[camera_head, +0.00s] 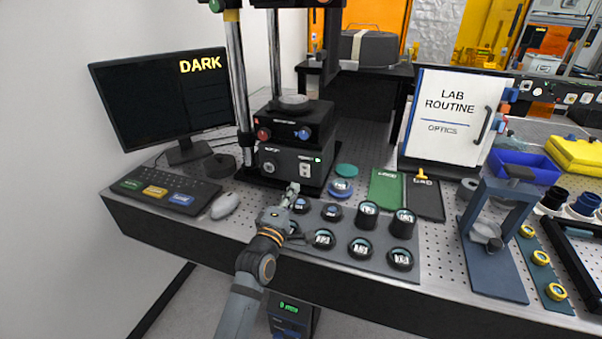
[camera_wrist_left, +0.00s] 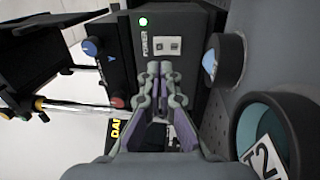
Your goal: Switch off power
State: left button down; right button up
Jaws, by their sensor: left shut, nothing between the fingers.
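The interferometer's black base box (camera_head: 284,168) stands on the optical table, with a power switch (camera_head: 305,170) on its front face and a small lit green lamp (camera_head: 318,159) beside it. In the left wrist view, the word POWER, the pale switch (camera_wrist_left: 168,45) and the lit green lamp (camera_wrist_left: 143,21) show clearly. My left gripper (camera_head: 293,188) is shut and empty in front of the box. In the left wrist view its fingertips (camera_wrist_left: 160,68) point at the switch panel, seemingly just short of the switch; contact cannot be told. My right gripper is not in view.
Several round optics (camera_head: 361,247) stand on a grey mat below and right of my left gripper. A monitor (camera_head: 160,98) reading DARK, a keyboard (camera_head: 165,188) and a mouse (camera_head: 225,206) are at the left. A blue-grey stand (camera_head: 495,262) is at the right.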

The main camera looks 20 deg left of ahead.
aim_at(305, 168)
pick_arm(q)
jog(key=w, duration=0.6)
jog(key=shift+d+r+p, duration=0.1)
jog(key=shift+r+p, duration=0.2)
jog(key=shift+r, duration=0.1)
jog(key=shift+w, duration=0.5)
